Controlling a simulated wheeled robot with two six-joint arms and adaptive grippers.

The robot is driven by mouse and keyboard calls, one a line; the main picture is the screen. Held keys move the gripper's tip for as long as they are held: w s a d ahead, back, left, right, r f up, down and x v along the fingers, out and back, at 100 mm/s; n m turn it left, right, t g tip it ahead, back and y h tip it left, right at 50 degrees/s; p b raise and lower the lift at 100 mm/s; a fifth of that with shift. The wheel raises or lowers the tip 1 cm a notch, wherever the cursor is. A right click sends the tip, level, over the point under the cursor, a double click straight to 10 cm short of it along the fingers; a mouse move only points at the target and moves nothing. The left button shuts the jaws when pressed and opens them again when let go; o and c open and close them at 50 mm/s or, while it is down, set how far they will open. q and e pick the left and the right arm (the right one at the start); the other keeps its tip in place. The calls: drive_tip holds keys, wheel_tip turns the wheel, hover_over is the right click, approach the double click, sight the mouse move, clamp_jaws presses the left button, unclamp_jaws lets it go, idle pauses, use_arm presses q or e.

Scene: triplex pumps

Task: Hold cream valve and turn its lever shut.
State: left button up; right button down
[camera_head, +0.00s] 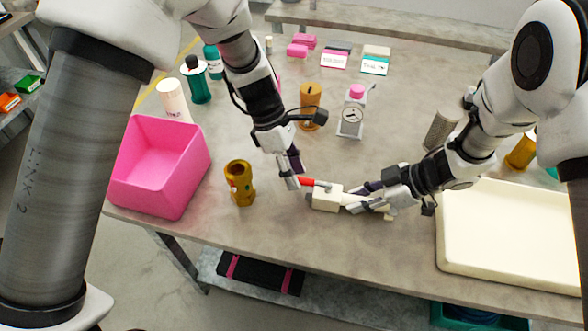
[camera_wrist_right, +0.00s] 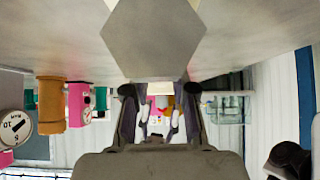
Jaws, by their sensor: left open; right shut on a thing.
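The cream valve (camera_head: 326,199) is a boxy body near the front edge of the grey table, in the middle of the head view. Its red lever (camera_head: 312,182) sticks out to the left from its top. My right gripper (camera_head: 352,200) comes from the right and is shut on the cream valve. My left gripper (camera_head: 294,177) is open and points down at the outer end of the red lever; I cannot tell whether it touches it. In the right wrist view my right fingers (camera_wrist_right: 160,122) show small, and the valve is mostly hidden between them.
A pink bin (camera_head: 160,178) and a brass fitting (camera_head: 240,183) stand to the left. A cream tray (camera_head: 500,235) lies at the right. An orange cylinder (camera_head: 311,105) and a white gauge block with a pink top (camera_head: 352,112) stand behind. The table between the brass fitting and valve is bare.

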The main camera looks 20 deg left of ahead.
use_arm(q)
clamp_jaws()
drive_tip(key=shift+s, duration=0.15)
drive_tip(key=shift+s+d+n+t, duration=0.2)
drive_tip(key=shift+s+n+t, duration=0.65)
drive_tip(key=shift+n, duration=0.75)
drive_tip(key=shift+s+d+n+t, duration=0.25)
drive_tip(key=shift+s+n, duration=0.2)
drive_tip(key=shift+n, duration=0.2)
drive_tip(key=shift+s+d+n+t, duration=0.1)
drive_tip(key=shift+s+n+t, duration=0.1)
drive_tip(key=shift+s+n, duration=0.35)
drive_tip(key=shift+w, duration=0.1)
unclamp_jaws()
drive_tip(key=shift+a+r, duration=0.1)
